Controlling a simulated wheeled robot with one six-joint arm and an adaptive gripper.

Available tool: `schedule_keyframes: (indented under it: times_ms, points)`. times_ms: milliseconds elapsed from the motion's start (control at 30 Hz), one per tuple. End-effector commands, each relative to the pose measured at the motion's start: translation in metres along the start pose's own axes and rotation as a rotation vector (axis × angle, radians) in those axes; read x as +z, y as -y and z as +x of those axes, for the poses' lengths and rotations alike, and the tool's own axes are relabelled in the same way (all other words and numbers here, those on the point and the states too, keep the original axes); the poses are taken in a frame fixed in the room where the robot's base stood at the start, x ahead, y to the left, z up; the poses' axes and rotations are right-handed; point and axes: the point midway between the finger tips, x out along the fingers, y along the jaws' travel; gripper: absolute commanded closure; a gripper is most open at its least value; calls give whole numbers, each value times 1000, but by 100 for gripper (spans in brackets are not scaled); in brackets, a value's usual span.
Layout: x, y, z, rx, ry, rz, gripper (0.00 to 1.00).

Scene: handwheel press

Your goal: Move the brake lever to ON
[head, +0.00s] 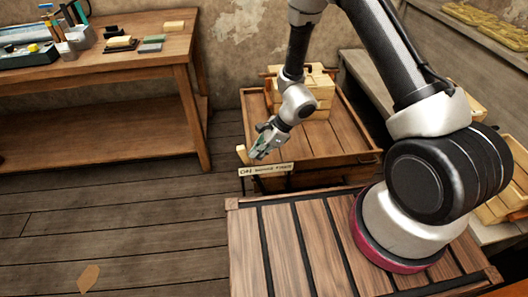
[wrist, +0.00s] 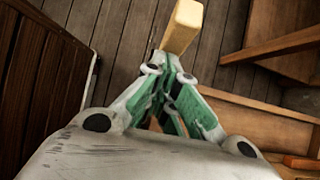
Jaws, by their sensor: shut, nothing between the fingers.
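The pale yellow wooden grip of the brake lever (head: 241,154) stands at the left front corner of the wooden cart, by the left end of a label plate (head: 266,170). The plate reads ON at its left end; the rest is too small to read. My gripper (head: 255,154) is just right of the grip, shut and empty, pointing down and left. In the wrist view the grip (wrist: 183,25) shows just beyond my gripper's fingertips (wrist: 170,60). I cannot tell whether they touch it. The lever's lower part is hidden.
The wooden cart (head: 340,150) carries stacked pale wooden blocks (head: 318,88) behind my gripper. A workbench (head: 150,55) with tools stands at the left. A grey bench (head: 420,30) runs along the right. The plank floor (head: 130,220) left of the lever is mostly clear.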

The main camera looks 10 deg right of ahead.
Motion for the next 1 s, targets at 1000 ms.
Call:
schedule_keyframes:
  times_ms: [1000]
  points:
    - [-12,8,-71,-3,7,-6,100]
